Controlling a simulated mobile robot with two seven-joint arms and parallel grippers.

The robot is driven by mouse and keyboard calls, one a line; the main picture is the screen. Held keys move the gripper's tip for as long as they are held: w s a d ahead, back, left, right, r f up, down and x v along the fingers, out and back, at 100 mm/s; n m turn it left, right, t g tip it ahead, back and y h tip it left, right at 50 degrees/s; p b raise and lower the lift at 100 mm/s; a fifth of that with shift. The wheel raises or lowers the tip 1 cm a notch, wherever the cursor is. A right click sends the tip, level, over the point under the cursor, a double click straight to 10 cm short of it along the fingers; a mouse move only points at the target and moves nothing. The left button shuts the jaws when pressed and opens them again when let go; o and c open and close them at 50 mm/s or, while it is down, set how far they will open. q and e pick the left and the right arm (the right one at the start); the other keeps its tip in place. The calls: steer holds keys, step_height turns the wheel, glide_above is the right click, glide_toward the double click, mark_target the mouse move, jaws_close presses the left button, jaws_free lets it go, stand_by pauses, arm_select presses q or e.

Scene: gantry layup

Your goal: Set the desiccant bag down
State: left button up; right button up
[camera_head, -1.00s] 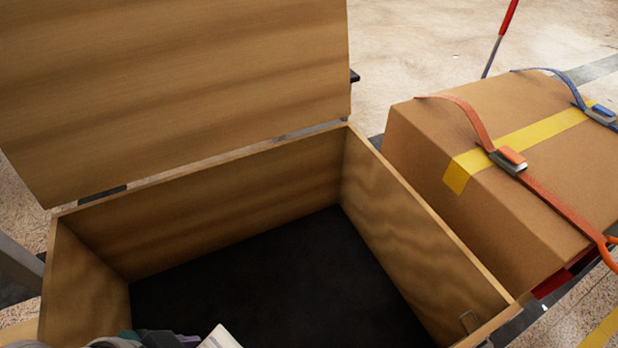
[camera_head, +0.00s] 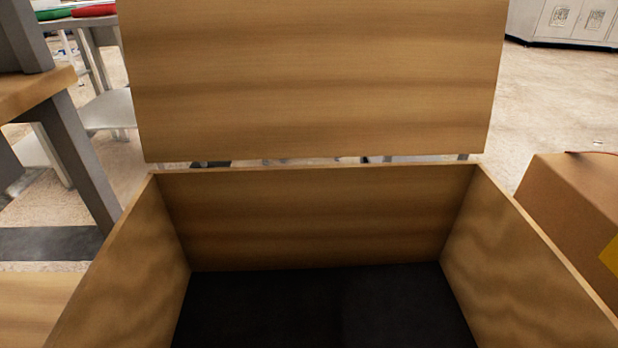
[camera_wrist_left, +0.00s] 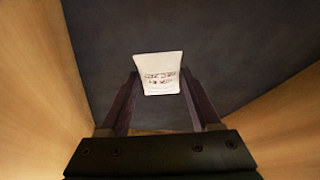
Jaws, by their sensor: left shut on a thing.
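The white desiccant bag (camera_wrist_left: 160,74), with dark print on it, shows in the left wrist view between the fingertips of my left gripper (camera_wrist_left: 158,88). The gripper is shut on the bag. The dark floor of the wooden box (camera_wrist_left: 222,40) lies beyond the bag, with wooden walls at both sides of the view. I cannot tell how far the bag is above that floor. In the head view the open box (camera_head: 310,215) is in front of me, and neither the bag nor any gripper shows. My right gripper is in neither current view.
The box lid (camera_head: 315,80) stands open at the back. A cardboard box (camera_head: 575,205) is at the right. A wooden-topped table (camera_head: 40,92) with grey legs stands at the left. The visible part of the box's dark floor (camera_head: 320,305) is clear.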

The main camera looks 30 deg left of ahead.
arm_select(q)
steer(key=shift+f+b, duration=1.75)
steer(key=shift+f, duration=0.5)
steer(key=o, duration=1.4)
steer(key=shift+r, duration=0.1)
steer(key=shift+c, duration=0.2)
steer(key=shift+r+p, duration=0.3)
steer(key=shift+p, duration=0.05)
steer(key=p+v, duration=0.6)
steer(key=v, duration=0.1)
steer(key=shift+r, duration=0.15)
steer(key=shift+h, duration=0.3)
steer(key=d+r, duration=0.2)
steer(key=r, duration=0.1)
steer(key=w+d+r, duration=0.1)
steer(key=shift+d+r, duration=0.1)
steer(key=shift+r, duration=0.15)
steer(key=s+a+r+n+y, duration=0.1)
steer(key=a+r+n, duration=0.1)
steer(key=r, duration=0.7)
steer(key=s+a+r+n+y, duration=0.1)
steer(key=a+r+n+y, duration=0.1)
steer(key=r, duration=0.7)
steer(key=shift+s+a+r+n, duration=0.3)
steer(key=shift+a+n, duration=0.05)
steer(key=shift+n, duration=0.25)
